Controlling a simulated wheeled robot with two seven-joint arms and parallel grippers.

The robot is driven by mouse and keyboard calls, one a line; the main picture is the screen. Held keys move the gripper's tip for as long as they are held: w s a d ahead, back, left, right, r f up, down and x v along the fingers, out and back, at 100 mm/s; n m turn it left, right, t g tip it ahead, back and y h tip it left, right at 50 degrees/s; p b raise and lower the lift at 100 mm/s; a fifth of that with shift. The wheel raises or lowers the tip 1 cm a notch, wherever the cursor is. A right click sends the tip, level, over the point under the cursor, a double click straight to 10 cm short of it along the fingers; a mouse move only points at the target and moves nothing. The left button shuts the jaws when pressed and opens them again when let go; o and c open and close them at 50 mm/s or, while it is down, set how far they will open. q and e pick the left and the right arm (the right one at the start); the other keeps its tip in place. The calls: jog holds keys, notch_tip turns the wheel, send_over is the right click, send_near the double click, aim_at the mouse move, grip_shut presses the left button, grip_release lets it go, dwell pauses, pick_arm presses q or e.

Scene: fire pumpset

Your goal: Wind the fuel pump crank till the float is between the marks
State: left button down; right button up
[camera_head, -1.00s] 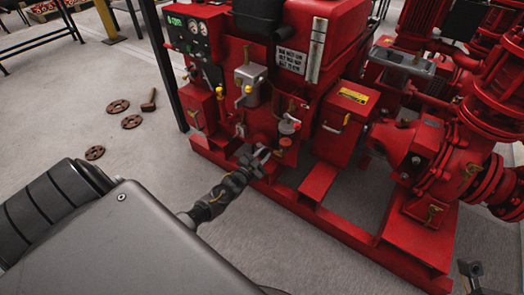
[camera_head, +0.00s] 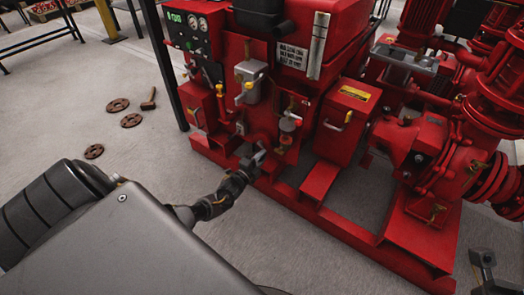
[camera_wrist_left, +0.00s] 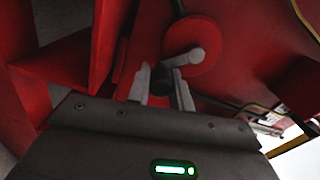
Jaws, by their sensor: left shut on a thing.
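My left gripper (camera_head: 256,158) is at the lower front of the red pumpset (camera_head: 262,112). In the left wrist view, the left gripper (camera_wrist_left: 163,88) has its fingers either side of the dark knob (camera_wrist_left: 163,79) of the crank and is shut on it. The crank's grey arm (camera_wrist_left: 184,60) runs up and right from the knob to a red disc (camera_wrist_left: 190,38). A pale upright gauge strip (camera_head: 318,46) is on the red tank face; its float and marks are too small to make out. Part of my right gripper (camera_head: 482,258) shows at the lower right, its jaws unclear.
Several rusty discs (camera_head: 131,120) and a small mallet-like tool (camera_head: 149,99) lie on the grey floor at the left. A red box with a yellow label (camera_head: 343,120), red base rails (camera_head: 335,225) and large red pipework (camera_head: 465,170) stand right of the left gripper.

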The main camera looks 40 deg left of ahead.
pick_arm(q)
jog(key=shift+a+f+m, duration=0.2)
jog(key=shift+m, duration=0.4)
jog(key=shift+a+f+m, duration=0.15)
jog(key=shift+m, duration=0.45)
jog(key=shift+a, duration=0.1)
jog(key=c, duration=1.3)
grip_release()
jog(key=shift+o, duration=0.2)
